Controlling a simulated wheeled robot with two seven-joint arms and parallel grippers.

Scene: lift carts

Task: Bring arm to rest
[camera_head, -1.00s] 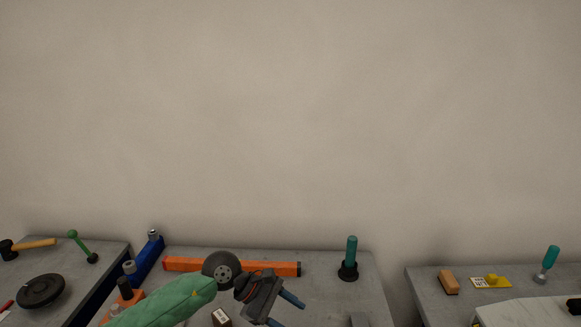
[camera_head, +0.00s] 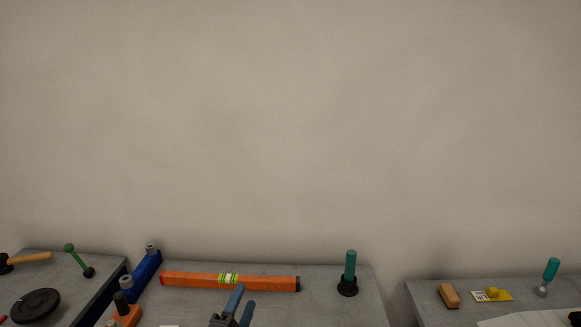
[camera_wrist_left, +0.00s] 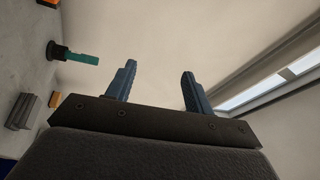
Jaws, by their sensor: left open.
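My left gripper (camera_head: 240,306) shows at the bottom middle of the head view, with its blue fingers pointing up over the middle cart. It is open and empty. In the left wrist view its two blue fingers (camera_wrist_left: 156,85) stand apart with only the pale wall between them. Most of my left arm is below the edge of the head view. My right gripper is in neither view now.
The left cart (camera_head: 75,290) holds a hammer (camera_head: 30,258) and black disc (camera_head: 36,305). The right cart (camera_head: 420,300) holds a brush-like block (camera_head: 449,296).

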